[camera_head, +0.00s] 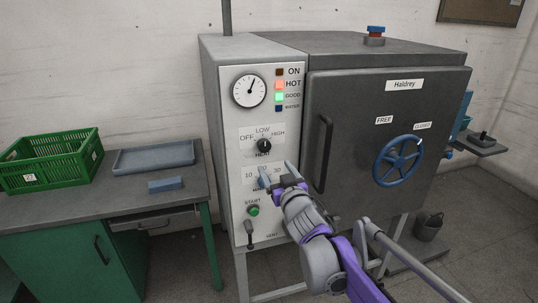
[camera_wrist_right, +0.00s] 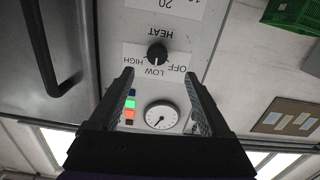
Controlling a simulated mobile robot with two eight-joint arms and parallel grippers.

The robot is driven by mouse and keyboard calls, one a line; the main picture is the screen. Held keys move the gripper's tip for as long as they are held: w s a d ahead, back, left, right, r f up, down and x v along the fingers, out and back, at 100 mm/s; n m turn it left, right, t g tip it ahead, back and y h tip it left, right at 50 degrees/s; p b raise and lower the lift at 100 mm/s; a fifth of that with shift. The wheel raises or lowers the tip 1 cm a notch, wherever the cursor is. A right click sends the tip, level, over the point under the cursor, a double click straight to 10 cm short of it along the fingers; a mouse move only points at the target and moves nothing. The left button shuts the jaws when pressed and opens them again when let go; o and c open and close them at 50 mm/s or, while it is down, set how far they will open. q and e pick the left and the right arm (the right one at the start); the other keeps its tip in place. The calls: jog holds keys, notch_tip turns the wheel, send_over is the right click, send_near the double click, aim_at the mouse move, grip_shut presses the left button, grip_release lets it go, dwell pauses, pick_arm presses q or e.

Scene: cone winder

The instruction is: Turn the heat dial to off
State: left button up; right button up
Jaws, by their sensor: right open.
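The heat dial (camera_head: 264,146) is a small black knob on the machine's pale front panel, under the labels OFF, LOW and HIGH. Its light mark appears to point up toward LOW. In the right wrist view, which is upside down, the dial (camera_wrist_right: 157,53) lies just beyond and between the fingertips. My right gripper (camera_head: 276,172) is open and empty, just below the heat dial in the head view, covering part of the 10-20-30 dial. The right gripper (camera_wrist_right: 160,75) shows both fingers apart with nothing between them. My left gripper is not in view.
A round gauge (camera_head: 249,90) and lit HOT and GOOD lamps (camera_head: 280,91) sit above the dial. A vertical door handle (camera_head: 322,154) stands close to its right, with a blue handwheel (camera_head: 399,161) beyond. A green START button (camera_head: 253,211) is below. A bench (camera_head: 109,205) holds a green crate (camera_head: 50,160).

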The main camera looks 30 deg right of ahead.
aim_at(265, 147)
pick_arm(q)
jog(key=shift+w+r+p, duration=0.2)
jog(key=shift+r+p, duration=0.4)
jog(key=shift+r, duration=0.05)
pick_arm(e)
jog(key=x, duration=0.7)
jog(key=r+x, duration=0.1)
jog(key=x, duration=0.3)
jog(key=shift+w+d, duration=0.1)
jog(key=shift+d, duration=0.1)
jog(key=shift+c, duration=0.3)
grip_shut()
